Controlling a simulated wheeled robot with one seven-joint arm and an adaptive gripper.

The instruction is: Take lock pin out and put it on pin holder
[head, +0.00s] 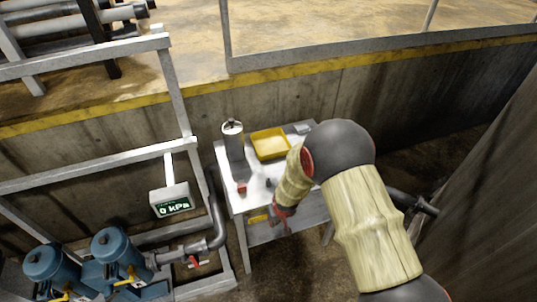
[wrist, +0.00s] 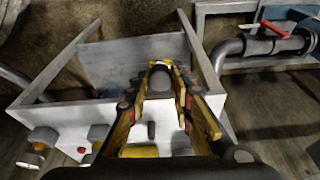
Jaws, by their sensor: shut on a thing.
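My gripper (wrist: 163,90) is shut on a dark, round-ended thing (wrist: 160,78), seen between its yellow and black fingers in the wrist view. It looks like the lock pin, but its shape is mostly hidden. In the head view my gripper (head: 283,212) is at the front edge of the metal table (head: 228,180), partly covered by my padded arm. A small dark upright stub shows below the fingers in the wrist view (wrist: 151,130). I cannot tell for certain which part is the pin holder.
On the table stand a metal cylinder (head: 233,143), a yellow tray (head: 268,144) and a small red part (head: 241,188). A pressure display (head: 172,200) reads 0 kPa. Blue motors (head: 112,246) and pipes with a red valve (head: 194,262) are at the left. A concrete wall is behind.

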